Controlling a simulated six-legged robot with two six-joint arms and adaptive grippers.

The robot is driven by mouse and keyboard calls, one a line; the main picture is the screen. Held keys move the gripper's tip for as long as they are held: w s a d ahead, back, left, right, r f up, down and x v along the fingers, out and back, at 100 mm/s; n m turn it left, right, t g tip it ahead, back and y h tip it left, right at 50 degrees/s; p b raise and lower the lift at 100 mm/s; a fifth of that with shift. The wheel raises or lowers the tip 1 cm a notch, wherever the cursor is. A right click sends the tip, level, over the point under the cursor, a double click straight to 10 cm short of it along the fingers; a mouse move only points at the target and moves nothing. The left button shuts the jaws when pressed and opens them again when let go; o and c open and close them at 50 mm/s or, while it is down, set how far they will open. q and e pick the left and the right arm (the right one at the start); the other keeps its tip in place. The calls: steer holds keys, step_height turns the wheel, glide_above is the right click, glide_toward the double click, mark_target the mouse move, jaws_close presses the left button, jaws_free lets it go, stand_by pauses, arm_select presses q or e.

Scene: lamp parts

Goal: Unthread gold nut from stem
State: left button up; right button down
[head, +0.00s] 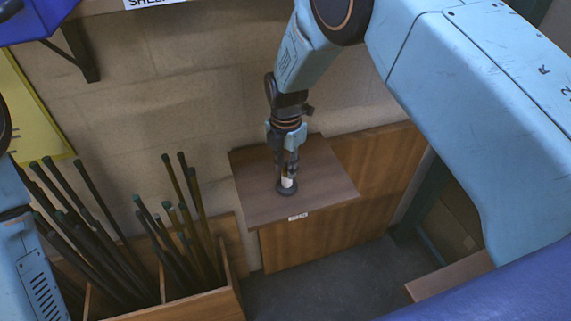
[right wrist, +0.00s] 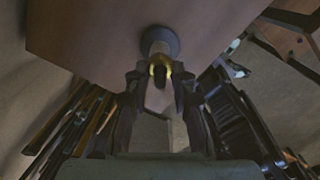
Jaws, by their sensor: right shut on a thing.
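My right gripper (head: 288,168) points down from above at a short upright stem (head: 287,183) on a wooden shelf (head: 335,185). The stem looks whitish and rises from a dark round base (head: 288,190). In the right wrist view, the gold nut (right wrist: 160,70) sits around the stem (right wrist: 159,48), between the fingertips of my right gripper (right wrist: 160,77). The gripper is shut on the nut, and the fingers cover its sides. The dark round base (right wrist: 160,36) shows beyond it, against the shelf top. My left gripper is not in view; only part of my left arm shows.
A wooden bin (head: 233,262) at the lower left holds several dark rods (head: 172,240), some reaching up close to the shelf's left side. A wall (head: 190,105) stands behind the shelf. A small label (head: 298,217) is on the shelf's front edge. The shelf top around the base is clear.

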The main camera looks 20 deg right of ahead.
steer(key=n, duration=0.3)
steer(key=shift+s+n, duration=0.15)
steer(key=shift+n, duration=0.25)
steer(key=shift+n, duration=0.4)
steer(key=c, duration=1.7)
jaws_free()
jaws_close()
steer(key=shift+r, duration=0.1)
steer(key=shift+r, duration=0.8)
